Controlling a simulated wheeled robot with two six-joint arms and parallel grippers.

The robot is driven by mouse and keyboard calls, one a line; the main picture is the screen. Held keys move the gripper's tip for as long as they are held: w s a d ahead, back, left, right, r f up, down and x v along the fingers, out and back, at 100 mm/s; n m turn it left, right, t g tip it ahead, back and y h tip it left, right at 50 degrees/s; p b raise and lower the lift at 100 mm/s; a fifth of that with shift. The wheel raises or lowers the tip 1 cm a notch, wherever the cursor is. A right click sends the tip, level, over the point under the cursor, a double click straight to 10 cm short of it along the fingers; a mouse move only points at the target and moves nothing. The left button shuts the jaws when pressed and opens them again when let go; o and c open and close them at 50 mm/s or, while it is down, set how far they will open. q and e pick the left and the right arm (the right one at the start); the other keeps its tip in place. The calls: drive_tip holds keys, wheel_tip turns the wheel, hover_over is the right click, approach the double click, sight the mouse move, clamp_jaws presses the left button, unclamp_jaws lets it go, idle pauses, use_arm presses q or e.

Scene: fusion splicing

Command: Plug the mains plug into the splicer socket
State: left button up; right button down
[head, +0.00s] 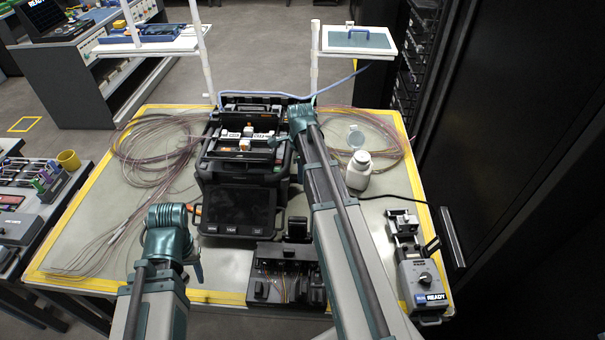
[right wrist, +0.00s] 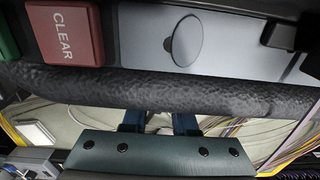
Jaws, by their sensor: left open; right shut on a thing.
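The splicer (head: 240,213) is a black rugged unit with a dark screen, standing mid-table. My right gripper (head: 286,142) reaches its upper right side and is shut; what it grips is hidden. In the right wrist view, the splicer's red CLEAR button (right wrist: 66,33) and a thick dark bar (right wrist: 170,94) fill the upper part. My gripper's blue fingers (right wrist: 158,122) pass out of sight behind that bar. I cannot make out the mains plug or the socket. My left gripper (head: 195,238) is open and empty, at the splicer's front left.
A black cable (head: 405,197) crosses the table's right side and goes behind my right arm. A white bottle (head: 359,170) stands right of that arm. A grey device marked READY (head: 421,281) sits front right. Fibre coils (head: 150,145) lie on the left. A black tool tray (head: 268,286) is in front.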

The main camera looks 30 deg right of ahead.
drive_tip(key=shift+w+a, duration=0.1)
drive_tip(key=shift+a, duration=0.1)
idle(0.6)
drive_tip(key=c, duration=0.6)
unclamp_jaws()
use_arm(q)
drive_tip(key=shift+r, duration=0.1)
use_arm(e)
drive_tip(key=shift+r, duration=0.1)
use_arm(q)
wheel_tip(320, 180, up, 14)
drive_tip(key=p, duration=1.3)
drive_tip(key=shift+f+p, duration=0.2)
drive_tip(key=shift+p, duration=0.2)
use_arm(e)
wheel_tip(320, 180, up, 14)
drive_tip(key=shift+f, duration=0.2)
